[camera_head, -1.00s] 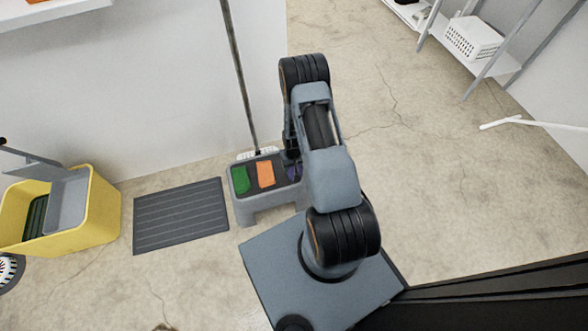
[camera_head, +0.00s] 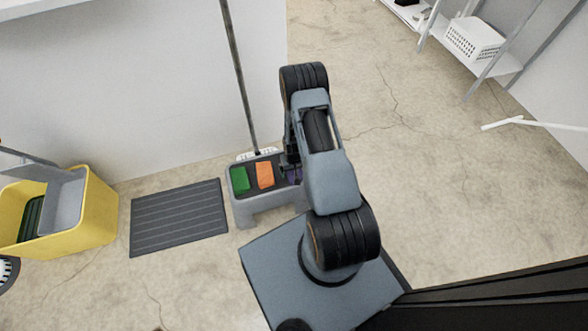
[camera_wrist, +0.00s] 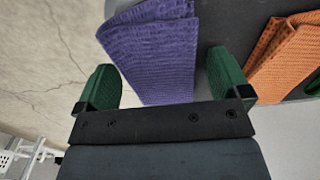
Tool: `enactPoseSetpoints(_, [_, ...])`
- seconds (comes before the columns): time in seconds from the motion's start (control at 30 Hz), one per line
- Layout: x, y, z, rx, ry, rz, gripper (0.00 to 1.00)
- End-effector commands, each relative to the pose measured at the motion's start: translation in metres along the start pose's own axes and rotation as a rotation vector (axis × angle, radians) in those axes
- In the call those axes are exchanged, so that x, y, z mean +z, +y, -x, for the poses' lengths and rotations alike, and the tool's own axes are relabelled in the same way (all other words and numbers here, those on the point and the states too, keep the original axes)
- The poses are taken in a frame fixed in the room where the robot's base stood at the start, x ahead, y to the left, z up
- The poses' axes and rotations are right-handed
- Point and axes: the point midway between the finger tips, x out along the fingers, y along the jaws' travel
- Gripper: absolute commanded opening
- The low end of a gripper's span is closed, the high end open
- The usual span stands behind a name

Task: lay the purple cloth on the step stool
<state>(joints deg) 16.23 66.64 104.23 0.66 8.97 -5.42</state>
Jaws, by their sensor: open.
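The purple cloth (camera_wrist: 150,50) fills the top middle of the wrist view. It lies at the right end of the grey step stool (camera_head: 245,213), and only a sliver of the cloth (camera_head: 294,174) shows behind my arm in the head view. My gripper (camera_wrist: 163,84) is open, with one green fingertip on each side of the cloth. I cannot tell whether the fingers touch it. In the head view my gripper (camera_head: 289,165) hangs over the stool's right end. My arm hides part of the stool's right end.
A green cloth (camera_head: 240,179) and an orange cloth (camera_head: 265,175) lie on the same stool. A dark ribbed mat (camera_head: 180,217) and a yellow bucket (camera_head: 92,222) are to the left. A mop handle (camera_head: 238,80) stands behind.

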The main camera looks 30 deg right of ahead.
Motion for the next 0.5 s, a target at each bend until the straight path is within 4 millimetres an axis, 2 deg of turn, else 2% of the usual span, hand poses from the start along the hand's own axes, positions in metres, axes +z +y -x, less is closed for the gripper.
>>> enactPoseSetpoints(0.27, [0.000,0.000,0.007,0.000,0.001,0.000,0.95])
enactPoseSetpoints(0.5, [-0.001,0.000,0.050,0.000,0.003,0.000,0.95])
